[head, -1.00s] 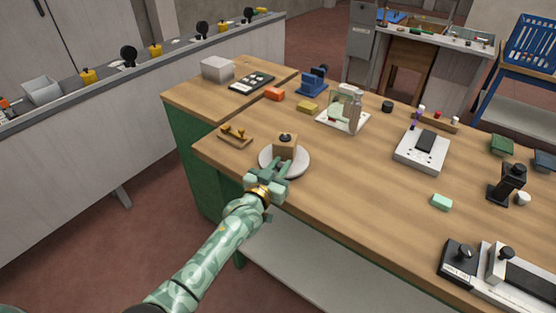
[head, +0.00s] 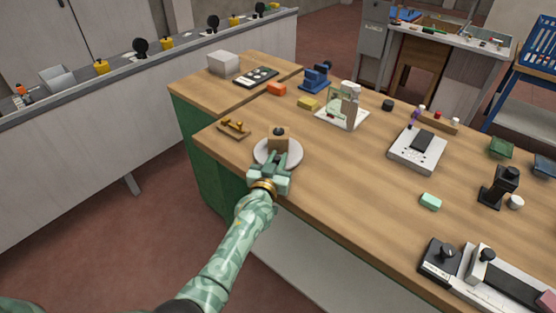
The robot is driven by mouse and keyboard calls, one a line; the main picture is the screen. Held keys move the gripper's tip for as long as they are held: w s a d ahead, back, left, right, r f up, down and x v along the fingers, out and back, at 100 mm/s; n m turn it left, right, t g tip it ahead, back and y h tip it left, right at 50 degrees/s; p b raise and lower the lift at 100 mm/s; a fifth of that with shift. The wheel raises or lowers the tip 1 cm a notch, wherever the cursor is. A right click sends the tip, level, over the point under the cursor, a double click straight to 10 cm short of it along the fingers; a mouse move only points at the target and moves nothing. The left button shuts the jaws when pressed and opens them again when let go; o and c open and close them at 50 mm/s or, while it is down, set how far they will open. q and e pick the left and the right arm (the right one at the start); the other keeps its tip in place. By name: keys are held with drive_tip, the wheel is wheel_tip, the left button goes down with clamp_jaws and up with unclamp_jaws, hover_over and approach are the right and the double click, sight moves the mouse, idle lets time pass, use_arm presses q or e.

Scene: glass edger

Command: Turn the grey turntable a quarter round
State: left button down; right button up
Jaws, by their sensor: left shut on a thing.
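The grey turntable (head: 297,155) is a pale round disc near the front left edge of the wooden workbench. A tan block (head: 279,143) with a black knob on top stands on it. My left gripper (head: 274,165) reaches in from the front and is shut at the disc's near side, in front of the block. Its fingers cover that part of the rim, so the exact contact is hidden. My right gripper is not in view.
A small wooden piece with brass-coloured parts (head: 234,129) lies left of the turntable. A white stand with clear panes (head: 343,110) is behind to the right. A mint block (head: 430,201) lies further right. The bench (head: 340,180) between is clear.

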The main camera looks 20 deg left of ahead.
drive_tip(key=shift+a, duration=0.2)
use_arm(q)
drive_tip(key=c, duration=1.4)
unclamp_jaws()
drive_tip(key=shift+o, duration=0.2)
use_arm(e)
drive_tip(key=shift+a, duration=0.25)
use_arm(q)
drive_tip(key=s+p, duration=0.9)
drive_tip(key=s, duration=0.7)
drive_tip(key=shift+s+p, duration=0.15)
drive_tip(key=shift+p, duration=0.2)
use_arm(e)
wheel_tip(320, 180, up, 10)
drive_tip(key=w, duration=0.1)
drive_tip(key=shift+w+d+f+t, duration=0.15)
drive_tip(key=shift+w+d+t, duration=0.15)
